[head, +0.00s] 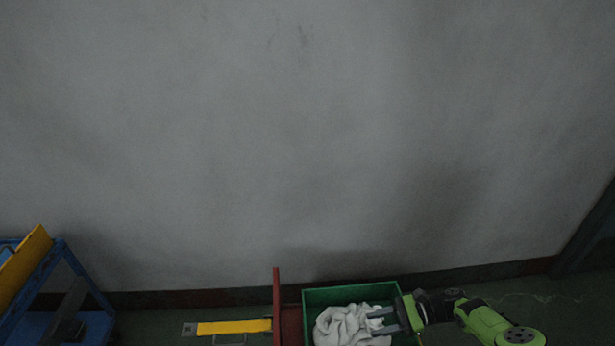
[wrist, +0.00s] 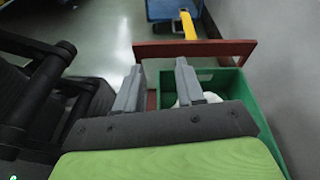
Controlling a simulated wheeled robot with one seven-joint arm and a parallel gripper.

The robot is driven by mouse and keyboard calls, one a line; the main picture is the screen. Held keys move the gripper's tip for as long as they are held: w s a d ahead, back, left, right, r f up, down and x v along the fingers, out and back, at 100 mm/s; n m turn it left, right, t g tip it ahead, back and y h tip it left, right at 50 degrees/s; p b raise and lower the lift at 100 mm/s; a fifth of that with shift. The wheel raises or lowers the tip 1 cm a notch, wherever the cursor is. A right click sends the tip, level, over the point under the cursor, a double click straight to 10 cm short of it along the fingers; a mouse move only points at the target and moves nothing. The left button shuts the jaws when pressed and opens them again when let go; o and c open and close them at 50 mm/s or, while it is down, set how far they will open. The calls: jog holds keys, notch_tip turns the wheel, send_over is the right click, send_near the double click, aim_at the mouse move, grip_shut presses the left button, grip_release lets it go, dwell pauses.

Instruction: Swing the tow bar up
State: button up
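The yellow tow bar (head: 235,327) lies low and about level at the bottom of the head view. It runs left from a red-brown upright panel (head: 277,300) and ends in a grey tip. In the wrist view the tow bar (wrist: 188,25) shows beyond the panel (wrist: 195,50). My gripper (head: 378,320) is to the right of the panel, over or in the green crate (head: 345,294), near a white crumpled cloth (head: 352,326). In the wrist view my gripper's fingers (wrist: 158,78) stand apart with nothing visible between them. The tow bar's lower edge and fixing are partly hidden.
A blue frame (head: 62,262) with a yellow slanted panel (head: 27,262) stands at the far left. A plain grey wall (head: 300,150) rises behind. Some dark green floor (head: 150,325) shows between the blue frame and the tow bar.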

jog(key=s+a+r+n+h, duration=0.25)
jog(key=r+n+h, duration=0.3)
jog(key=r, duration=0.65)
jog(key=s+a+r+n+h, duration=0.1)
jog(key=s+r+n+h, duration=0.5)
jog(key=r, duration=0.7)
jog(key=s+r+n+t+h, duration=0.35)
jog(key=s+r+t, duration=0.35)
jog(key=s+r, duration=0.6)
notch_tip(320, 180, up, 14)
jog(key=s+p, duration=0.2)
jog(key=p, duration=1.4)
jog(key=shift+a, duration=0.3)
jog(key=shift+w, duration=0.1)
